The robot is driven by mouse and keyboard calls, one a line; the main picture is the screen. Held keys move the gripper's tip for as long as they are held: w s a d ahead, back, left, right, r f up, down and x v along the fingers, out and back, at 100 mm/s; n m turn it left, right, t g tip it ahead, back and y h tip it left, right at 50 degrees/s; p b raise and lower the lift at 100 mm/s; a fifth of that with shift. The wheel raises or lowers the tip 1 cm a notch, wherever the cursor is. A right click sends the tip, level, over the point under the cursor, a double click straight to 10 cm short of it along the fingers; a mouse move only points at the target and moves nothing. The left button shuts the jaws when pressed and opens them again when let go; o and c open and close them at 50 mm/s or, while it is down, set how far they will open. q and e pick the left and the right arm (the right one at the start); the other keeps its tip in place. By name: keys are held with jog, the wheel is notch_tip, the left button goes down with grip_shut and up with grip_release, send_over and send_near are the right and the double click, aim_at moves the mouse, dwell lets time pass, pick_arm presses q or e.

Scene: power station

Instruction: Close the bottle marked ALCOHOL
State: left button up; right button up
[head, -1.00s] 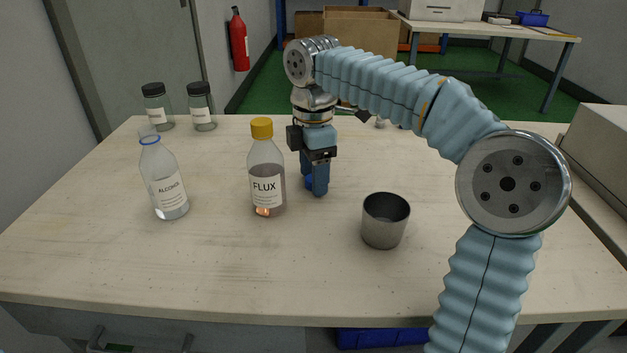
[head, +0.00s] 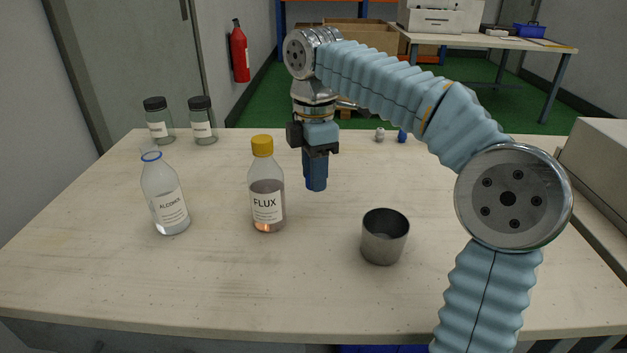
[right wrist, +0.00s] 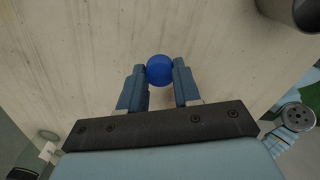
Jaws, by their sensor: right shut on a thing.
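The bottle marked ALCOHOL (head: 165,199) stands upright at the left of the table. It is clear, with a blue ring at its mouth and no cap on it. My right gripper (head: 316,188) points down, right of and behind the FLUX bottle and well to the right of the ALCOHOL bottle. In the right wrist view, my right gripper (right wrist: 160,80) is shut on a round blue cap (right wrist: 160,69) at its fingertips. In the head view the fingers hide the cap. My left gripper is not in view.
The FLUX bottle (head: 267,198) with a yellow cap stands between the ALCOHOL bottle and my right gripper. A metal cup (head: 384,238) stands at the front right. Two dark-capped jars (head: 159,122) (head: 203,122) stand at the back left. The front left of the table is clear.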

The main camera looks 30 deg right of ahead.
jog(key=s+a+r, duration=0.3)
jog(key=s+r, duration=0.6)
jog(key=s, duration=0.3)
jog(key=shift+s+a, duration=0.35)
jog(key=shift+a, duration=0.05)
jog(key=shift+f, duration=0.1)
